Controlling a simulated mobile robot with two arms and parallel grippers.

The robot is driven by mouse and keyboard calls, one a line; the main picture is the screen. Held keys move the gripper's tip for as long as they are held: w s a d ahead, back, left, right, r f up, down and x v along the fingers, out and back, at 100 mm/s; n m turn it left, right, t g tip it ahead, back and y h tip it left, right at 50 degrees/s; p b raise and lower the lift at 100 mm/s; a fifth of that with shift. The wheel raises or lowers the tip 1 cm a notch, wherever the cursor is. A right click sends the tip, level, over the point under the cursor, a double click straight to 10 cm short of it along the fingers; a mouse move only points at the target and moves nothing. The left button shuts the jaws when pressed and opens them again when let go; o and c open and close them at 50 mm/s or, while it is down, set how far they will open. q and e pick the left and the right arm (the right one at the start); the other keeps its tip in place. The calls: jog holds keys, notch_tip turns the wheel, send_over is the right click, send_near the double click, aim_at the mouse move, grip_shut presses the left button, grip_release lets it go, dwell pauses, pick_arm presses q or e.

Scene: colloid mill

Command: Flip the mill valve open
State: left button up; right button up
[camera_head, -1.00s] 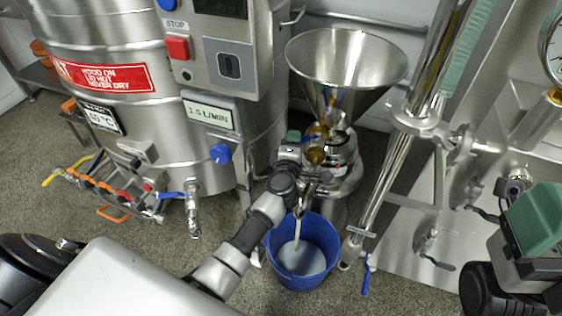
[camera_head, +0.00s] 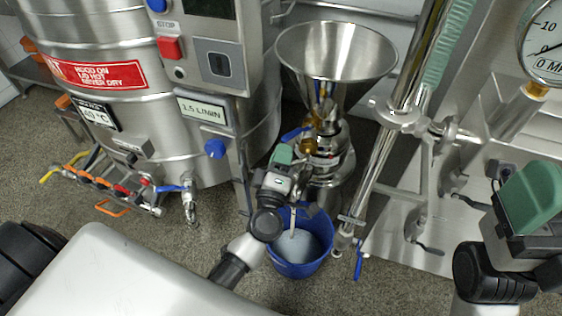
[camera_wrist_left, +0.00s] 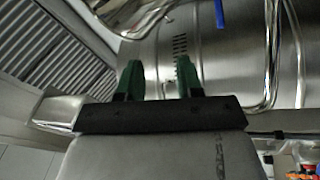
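The colloid mill (camera_head: 330,160) is a steel body under a wide steel hopper (camera_head: 335,60), with a brass fitting (camera_head: 308,146) at its neck. A blue lever (camera_head: 297,133) sticks out to the left beside the brass fitting. A pale stream falls from the mill outlet into a blue bucket (camera_head: 302,265). My left gripper (camera_head: 285,160) is in front of the mill, just below the blue lever and partly covering the outlet. In the left wrist view its green fingers (camera_wrist_left: 158,66) stand apart with nothing between them; a blue piece (camera_wrist_left: 220,12) shows beyond. My right gripper (camera_head: 535,210) is at the right edge, its fingers unclear.
A steel tank (camera_head: 110,80) with a control box (camera_head: 205,45) stands at the left. A sloping steel pipe (camera_head: 385,160) with a blue-handled valve (camera_head: 359,258) stands right of the bucket. A gauge (camera_head: 545,50) is at the upper right.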

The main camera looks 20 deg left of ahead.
pick_arm(q)
jog(key=s+d+r+m+t+h, duration=0.2)
jog(key=s+r+m+h, duration=0.1)
jog(key=s+r+m, duration=0.2)
jog(key=s+d+r+m+t+h, duration=0.2)
jog(key=s+r+m+h, duration=0.2)
jog(key=r+m, duration=0.3)
jog(key=shift+s+d+m+t+b, duration=0.3)
jog(key=shift+s+m, duration=0.5)
jog(key=shift+m, duration=0.1)
jog(key=shift+f, duration=0.1)
jog(key=shift+c, duration=0.3)
